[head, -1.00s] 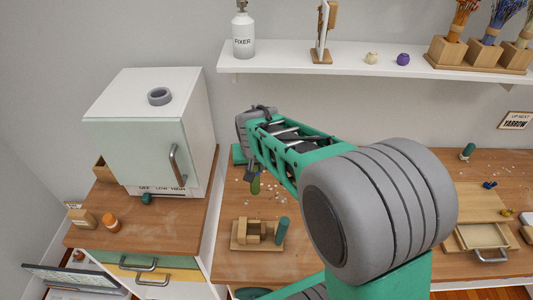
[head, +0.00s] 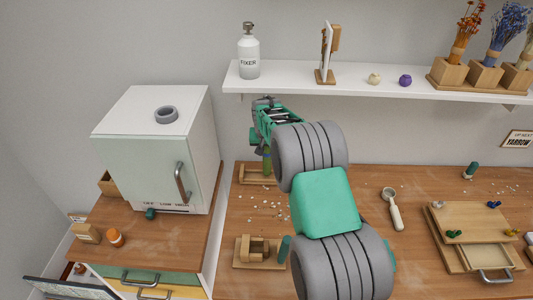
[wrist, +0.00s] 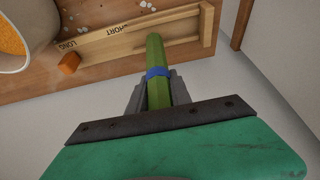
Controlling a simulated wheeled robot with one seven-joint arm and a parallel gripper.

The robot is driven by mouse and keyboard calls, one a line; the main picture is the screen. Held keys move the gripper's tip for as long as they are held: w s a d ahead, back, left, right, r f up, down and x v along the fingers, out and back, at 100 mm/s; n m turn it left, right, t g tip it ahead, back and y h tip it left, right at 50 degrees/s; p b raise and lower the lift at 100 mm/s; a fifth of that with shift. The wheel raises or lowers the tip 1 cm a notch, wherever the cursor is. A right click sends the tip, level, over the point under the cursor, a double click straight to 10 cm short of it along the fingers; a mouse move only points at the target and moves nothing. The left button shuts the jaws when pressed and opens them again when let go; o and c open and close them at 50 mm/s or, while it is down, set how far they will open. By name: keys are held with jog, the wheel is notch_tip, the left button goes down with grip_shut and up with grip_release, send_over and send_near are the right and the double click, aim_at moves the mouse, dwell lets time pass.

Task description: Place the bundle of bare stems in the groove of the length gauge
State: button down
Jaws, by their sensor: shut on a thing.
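The bundle of bare stems (wrist: 155,55) is green with a blue band. My gripper (wrist: 154,92) is shut on it just by the band. In the wrist view its far end overlaps the length gauge (wrist: 110,42), a long wooden piece marked SHORT and LONG. I cannot tell whether that end touches the gauge or lies in its groove. In the head view the gauge (head: 247,180) lies at the back left of the bench, and the bundle (head: 267,163) points down over it, below my gripper (head: 266,146). The fingertips are small and partly hidden there.
An orange block (wrist: 68,63) sits at the gauge's LONG end, near a white container (wrist: 25,35) with orange contents. A wooden block fixture (head: 253,252) stands nearer on the bench.

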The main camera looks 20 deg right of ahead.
jog(key=shift+f+b, duration=0.3)
jog(key=shift+f, duration=0.45)
jog(key=shift+f, duration=0.2)
jog(key=c, duration=1.2)
grip_release()
jog(key=shift+o, duration=0.2)
jog(key=shift+r, duration=0.4)
jog(key=shift+s+a+r+b, duration=0.2)
jog(key=shift+s+r+b, duration=0.25)
jog(key=shift+r+b, duration=0.1)
jog(key=shift+s+a+r+b, duration=0.2)
jog(key=shift+s+r+b, duration=0.25)
jog(key=shift+r, duration=0.1)
jog(key=s+a+r+n, duration=0.1)
jog(key=s+a, duration=0.3)
jog(key=s, duration=0.6)
jog(key=s+a+r+n+y+b, duration=0.1)
jog(key=s+a+r+n, duration=0.1)
jog(key=s, duration=0.9)
jog(key=s+a+r+n+b, duration=0.1)
jog(key=s+a+r, duration=0.2)
jog(key=s+a, duration=0.3)
jog(key=s, duration=0.5)
jog(key=shift+n+y, duration=0.4)
